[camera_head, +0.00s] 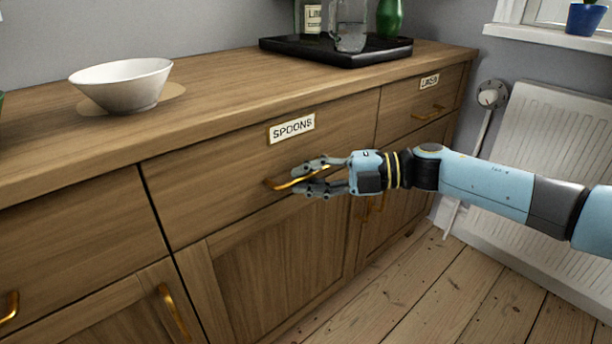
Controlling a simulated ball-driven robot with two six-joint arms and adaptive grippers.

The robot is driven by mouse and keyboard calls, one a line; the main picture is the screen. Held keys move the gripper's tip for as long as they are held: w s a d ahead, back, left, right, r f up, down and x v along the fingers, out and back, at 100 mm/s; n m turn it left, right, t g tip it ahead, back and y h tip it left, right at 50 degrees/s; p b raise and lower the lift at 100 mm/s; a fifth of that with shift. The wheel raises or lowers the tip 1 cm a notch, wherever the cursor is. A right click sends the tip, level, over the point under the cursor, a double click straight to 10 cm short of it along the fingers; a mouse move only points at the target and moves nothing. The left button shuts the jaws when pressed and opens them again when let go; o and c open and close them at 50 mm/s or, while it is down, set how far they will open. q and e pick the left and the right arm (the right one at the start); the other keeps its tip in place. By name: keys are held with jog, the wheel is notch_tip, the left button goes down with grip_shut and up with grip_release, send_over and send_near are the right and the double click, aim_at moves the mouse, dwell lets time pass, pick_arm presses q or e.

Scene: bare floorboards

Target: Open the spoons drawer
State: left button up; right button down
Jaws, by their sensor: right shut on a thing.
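The spoons drawer (220,190) is in the middle of the wooden sideboard, with a white label reading SPOONS (292,128) on its front. The drawer front looks flush with the sideboard. Its brass handle (280,184) runs across below the label. My right gripper (304,178) comes in from the right and is shut on the handle, one finger above it and one below. The fingers hide part of the handle. My left gripper is not in view.
A white bowl (122,84) stands on the sideboard top (215,105). A black tray (300,47) with a glass jug and bottles is at the back. Another labelled drawer (440,98) is to the right. A radiator (550,165) stands by the wall. Floorboards (440,300) in front are clear.

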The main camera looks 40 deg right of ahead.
pick_arm(q)
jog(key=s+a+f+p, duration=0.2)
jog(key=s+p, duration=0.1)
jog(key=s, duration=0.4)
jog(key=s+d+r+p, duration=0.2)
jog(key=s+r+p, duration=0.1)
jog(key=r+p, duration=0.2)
jog(key=p, duration=0.2)
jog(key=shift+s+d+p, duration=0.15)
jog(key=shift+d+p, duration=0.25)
pick_arm(e)
jog(key=s+d, duration=0.2)
jog(key=s, duration=2.2)
jog(key=shift+s+r, duration=0.2)
jog(key=shift+s, duration=0.1)
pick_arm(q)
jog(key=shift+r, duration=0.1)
pick_arm(e)
jog(key=c, duration=1.4)
grip_release()
jog(key=shift+f, duration=0.1)
jog(key=v, duration=1.2)
